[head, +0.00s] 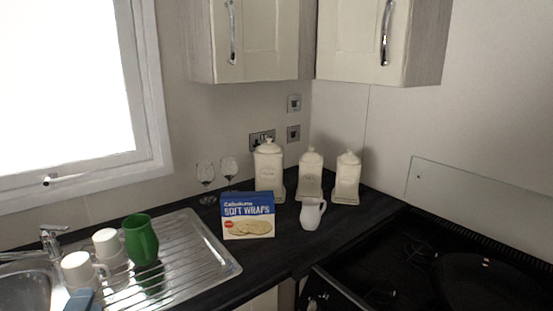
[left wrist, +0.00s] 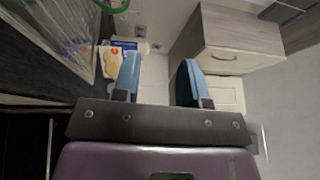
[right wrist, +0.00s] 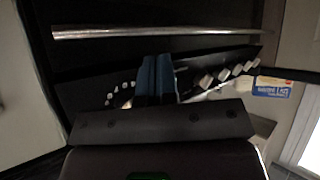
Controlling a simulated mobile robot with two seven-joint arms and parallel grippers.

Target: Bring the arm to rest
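A blue fingertip of my left gripper (head: 82,300) shows at the bottom left edge of the head view, in front of the sink's drainer. In the left wrist view my left gripper (left wrist: 158,80) has its two blue fingers wide apart with nothing between them. My right gripper (right wrist: 157,78) shows only in the right wrist view. Its blue fingers are together, with no object seen between them, and the oven front with its knobs (right wrist: 225,74) and long handle (right wrist: 160,33) lies beyond.
The drainer (head: 195,262) holds a green jug (head: 141,240) and white mugs (head: 107,243). A blue wraps box (head: 248,215), white jug (head: 312,214), cream canisters (head: 268,168) and two wine glasses (head: 229,168) stand on the dark worktop. The hob (head: 430,265) is at right, wall cupboards (head: 268,40) above.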

